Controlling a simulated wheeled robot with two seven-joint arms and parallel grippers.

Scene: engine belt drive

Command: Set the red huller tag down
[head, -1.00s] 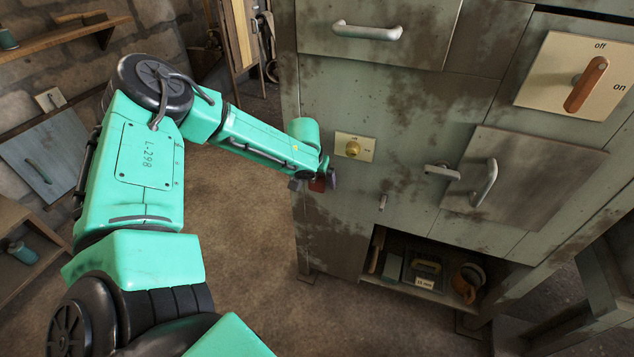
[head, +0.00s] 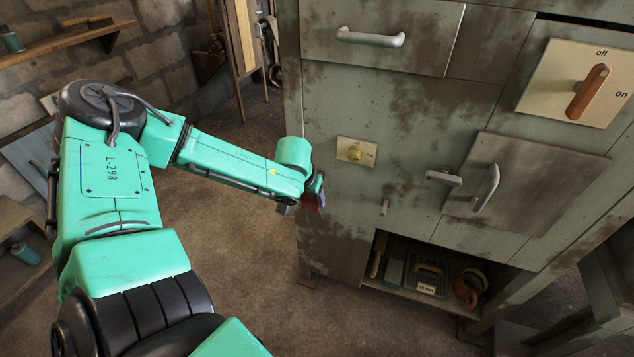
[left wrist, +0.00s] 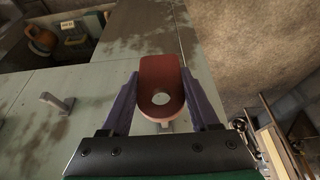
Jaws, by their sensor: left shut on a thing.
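The red huller tag (left wrist: 160,78) is a flat red plate with a rounded end and a round hole. In the left wrist view it sits between the two fingers of my left gripper (left wrist: 162,100), which is shut on it. In the head view my left gripper (head: 313,193) is beside the left part of the grey-green cabinet front, with a bit of the red tag (head: 318,200) showing. I cannot tell whether the tag touches the cabinet. My right gripper is not in view.
A low open shelf (head: 420,296) holds a box and an orange-brown object. Bare floor (head: 250,260) lies left of it.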

